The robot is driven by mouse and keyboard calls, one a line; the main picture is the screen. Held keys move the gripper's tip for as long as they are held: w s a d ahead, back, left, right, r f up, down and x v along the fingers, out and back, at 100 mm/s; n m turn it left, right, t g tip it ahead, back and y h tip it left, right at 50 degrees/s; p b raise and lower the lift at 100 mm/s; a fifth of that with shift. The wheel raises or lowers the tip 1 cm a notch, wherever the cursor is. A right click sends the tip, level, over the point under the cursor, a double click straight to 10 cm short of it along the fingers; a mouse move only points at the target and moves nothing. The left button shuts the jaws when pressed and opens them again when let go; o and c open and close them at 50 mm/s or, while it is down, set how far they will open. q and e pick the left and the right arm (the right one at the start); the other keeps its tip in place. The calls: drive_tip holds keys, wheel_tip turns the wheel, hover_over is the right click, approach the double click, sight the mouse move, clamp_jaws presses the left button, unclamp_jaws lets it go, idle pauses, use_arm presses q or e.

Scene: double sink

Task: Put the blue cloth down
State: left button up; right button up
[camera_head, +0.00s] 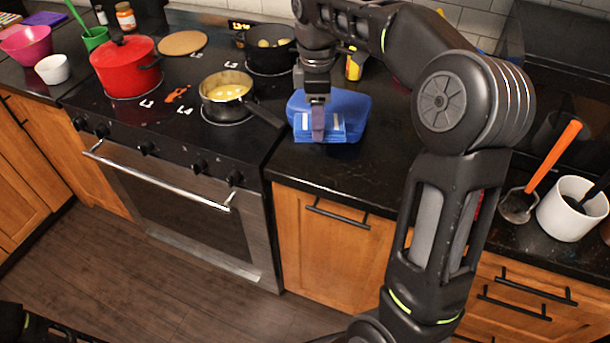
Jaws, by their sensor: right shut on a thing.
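My right gripper (318,134) points down over the black counter, just right of the stove. It is shut on the blue cloth (338,132), which looks folded and has paler patches on either side of the fingers. A wider, rounded blue shape (352,105) is directly behind; I cannot tell whether it is part of the cloth or a separate thing. The blue sits low at the counter, but the contact beneath it is hidden. My left gripper is not in view.
A cream-filled saucepan (226,90) stands on the stove, its handle reaching toward the cloth. A red pot (126,65) and a black pan (270,48) are also there. Bare counter (365,170) lies in front of the cloth. A white crock (570,212) stands far right.

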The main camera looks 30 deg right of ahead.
drive_tip(key=shift+d, duration=0.1)
drive_tip(key=shift+f, duration=3.15)
wheel_tip(320, 180, down, 3)
drive_tip(key=shift+f+p, duration=0.15)
drive_tip(key=shift+p, duration=0.15)
drive_tip(key=shift+f, duration=0.2)
clamp_jaws()
drive_tip(key=shift+f, duration=0.2)
drive_tip(key=o, duration=1.8)
unclamp_jaws()
drive_tip(key=shift+c, duration=0.2)
drive_tip(key=shift+r, duration=0.15)
